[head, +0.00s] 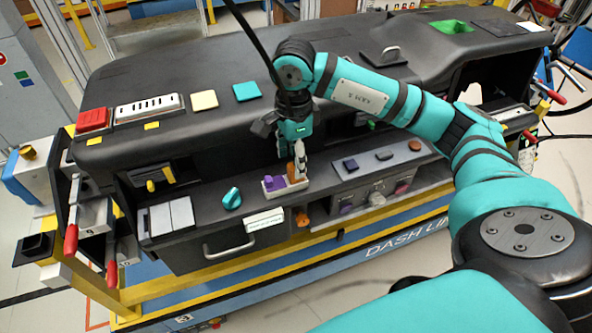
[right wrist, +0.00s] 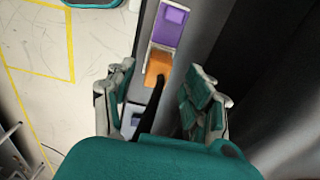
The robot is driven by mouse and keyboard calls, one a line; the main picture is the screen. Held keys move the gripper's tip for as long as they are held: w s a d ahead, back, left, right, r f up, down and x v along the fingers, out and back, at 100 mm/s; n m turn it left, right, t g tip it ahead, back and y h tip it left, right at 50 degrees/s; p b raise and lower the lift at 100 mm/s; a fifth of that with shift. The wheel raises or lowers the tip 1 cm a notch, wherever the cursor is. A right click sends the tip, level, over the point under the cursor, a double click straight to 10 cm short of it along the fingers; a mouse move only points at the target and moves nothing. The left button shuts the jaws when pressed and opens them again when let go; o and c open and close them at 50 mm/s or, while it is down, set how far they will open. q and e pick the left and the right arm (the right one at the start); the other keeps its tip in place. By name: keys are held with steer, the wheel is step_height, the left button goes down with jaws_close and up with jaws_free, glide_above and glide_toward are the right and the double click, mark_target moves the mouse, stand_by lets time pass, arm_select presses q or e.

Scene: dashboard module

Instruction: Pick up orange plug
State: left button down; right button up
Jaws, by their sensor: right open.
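The orange plug (right wrist: 158,66) stands in a white holder beside a purple plug (right wrist: 171,22) in the right wrist view. In the head view the white holder (head: 286,186) sits on the dashboard's front ledge, with the purple plug (head: 274,183) at its left. The orange plug (head: 299,150) is partly hidden by my gripper there. My right gripper (head: 291,158) is open and points down at the holder's right end. In the wrist view its fingers (right wrist: 159,88) are spread either side of the orange plug's line. I cannot tell whether they touch it. My left gripper is not in view.
The black dashboard (head: 210,75) rises behind the ledge. A teal knob (head: 232,198) and a white label (head: 263,222) are left of the holder. An orange knob (head: 302,218) is below it. Dark buttons (head: 350,164) are to the right. A black cable hangs by my right wrist.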

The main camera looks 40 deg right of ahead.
steer(key=f, duration=0.1)
steer(key=f+p, duration=0.1)
steer(key=f, duration=0.2)
steer(key=shift+s+d, duration=0.15)
steer(key=shift+d, duration=0.1)
jaws_close()
